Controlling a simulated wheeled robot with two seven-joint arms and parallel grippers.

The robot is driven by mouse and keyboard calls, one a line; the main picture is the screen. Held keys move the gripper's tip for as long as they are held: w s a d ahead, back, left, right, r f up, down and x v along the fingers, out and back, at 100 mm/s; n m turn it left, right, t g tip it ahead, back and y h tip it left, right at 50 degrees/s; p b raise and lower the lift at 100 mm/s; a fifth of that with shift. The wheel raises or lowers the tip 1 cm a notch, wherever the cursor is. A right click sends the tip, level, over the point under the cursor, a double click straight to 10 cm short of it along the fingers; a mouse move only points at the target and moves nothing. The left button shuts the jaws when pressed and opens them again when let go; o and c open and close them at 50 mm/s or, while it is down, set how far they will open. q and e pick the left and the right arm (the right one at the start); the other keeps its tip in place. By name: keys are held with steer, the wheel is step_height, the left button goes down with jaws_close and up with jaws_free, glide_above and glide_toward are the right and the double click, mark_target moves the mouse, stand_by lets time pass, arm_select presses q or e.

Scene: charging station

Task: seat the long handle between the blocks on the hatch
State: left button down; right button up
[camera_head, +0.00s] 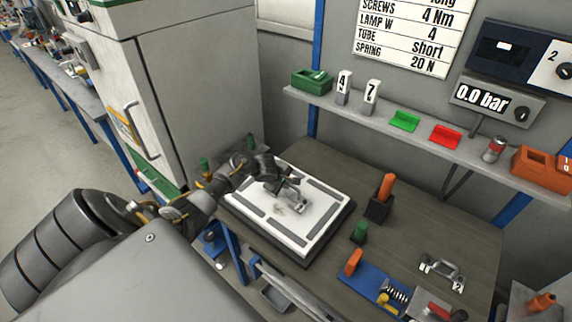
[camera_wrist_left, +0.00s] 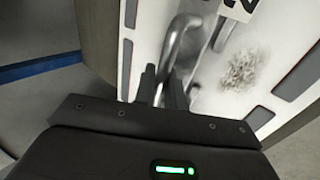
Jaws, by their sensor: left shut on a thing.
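The hatch (camera_head: 262,219) is a white panel on a dark base on the bench, with dark strips along its edges; its white face also fills much of the left wrist view (camera_wrist_left: 278,38). My left gripper (camera_head: 281,186) is over its middle. In the left wrist view the gripper (camera_wrist_left: 163,88) is shut on a grey metal bar handle (camera_wrist_left: 180,30). The handle (camera_head: 294,194) is over the panel with a white numbered tag (camera_wrist_left: 240,8) at its far end. I cannot tell whether it touches the panel, nor make out the blocks. My right gripper is not in view.
A second grey handle (camera_head: 442,270) with white ends lies at the bench's right. A dark holder (camera_head: 377,208) with an orange piece and a green piece (camera_head: 360,232) stand right of the hatch. A blue tray (camera_head: 372,288) sits in front. A tall cabinet (camera_head: 195,90) stands behind left.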

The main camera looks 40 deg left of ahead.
arm_select(q)
steer(key=shift+f+b, duration=0.3)
steer(key=shift+f, duration=0.85)
steer(key=c, duration=1.4)
jaws_free()
steer(key=v, duration=1)
steer(key=shift+s+r+p, duration=0.3)
steer(key=shift+p, duration=0.1)
